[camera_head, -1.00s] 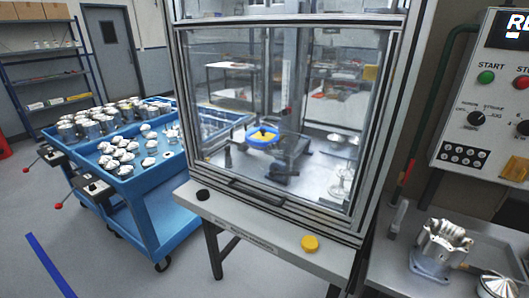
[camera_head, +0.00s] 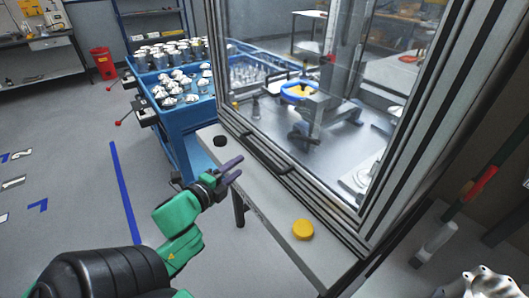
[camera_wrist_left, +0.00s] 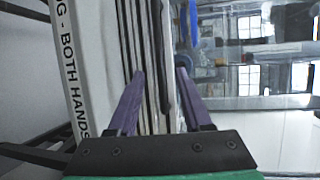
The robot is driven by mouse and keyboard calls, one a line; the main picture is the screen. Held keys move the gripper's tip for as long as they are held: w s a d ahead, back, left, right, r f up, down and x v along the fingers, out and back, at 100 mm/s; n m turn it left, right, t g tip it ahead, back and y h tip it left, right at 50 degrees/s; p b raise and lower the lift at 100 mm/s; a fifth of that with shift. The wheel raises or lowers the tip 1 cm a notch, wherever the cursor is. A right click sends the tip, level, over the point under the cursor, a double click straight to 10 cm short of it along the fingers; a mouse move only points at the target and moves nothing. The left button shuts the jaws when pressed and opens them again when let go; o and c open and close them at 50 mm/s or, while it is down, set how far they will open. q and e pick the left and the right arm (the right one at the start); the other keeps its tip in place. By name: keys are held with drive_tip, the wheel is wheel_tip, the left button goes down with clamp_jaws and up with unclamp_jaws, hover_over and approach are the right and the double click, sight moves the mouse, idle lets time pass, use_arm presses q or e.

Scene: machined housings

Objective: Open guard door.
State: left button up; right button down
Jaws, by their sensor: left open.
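The guard door (camera_head: 300,95) is a clear panel in a grey metal frame and looks closed. Its black bar handle (camera_head: 263,152) runs along the bottom rail. My left gripper (camera_head: 238,167) is open and empty, its purple fingers just left of and in front of the handle, above the ledge. In the left wrist view the two fingers (camera_wrist_left: 159,74) stand apart, with dark rails of the door edge between and beyond them. Whether the handle lies between the fingers I cannot tell. My right gripper is not in view.
The ledge (camera_head: 265,215) carries a black button (camera_head: 220,141) and a yellow button (camera_head: 303,230). A blue cart (camera_head: 185,125) with metal parts stands to the left. Inside the guard is a blue and yellow part (camera_head: 299,91). Open floor lies at left.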

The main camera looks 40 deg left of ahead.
sight(258, 150)
use_arm(q)
drive_tip(key=w, duration=0.3)
drive_tip(key=w+f, duration=0.1)
drive_tip(key=w, duration=0.3)
drive_tip(key=w+a+f, duration=0.1)
drive_tip(key=w, duration=0.3)
drive_tip(key=shift+w+f+p, duration=0.1)
drive_tip(key=shift+f+p, duration=0.05)
drive_tip(key=shift+p, duration=0.2)
clamp_jaws()
idle(0.6)
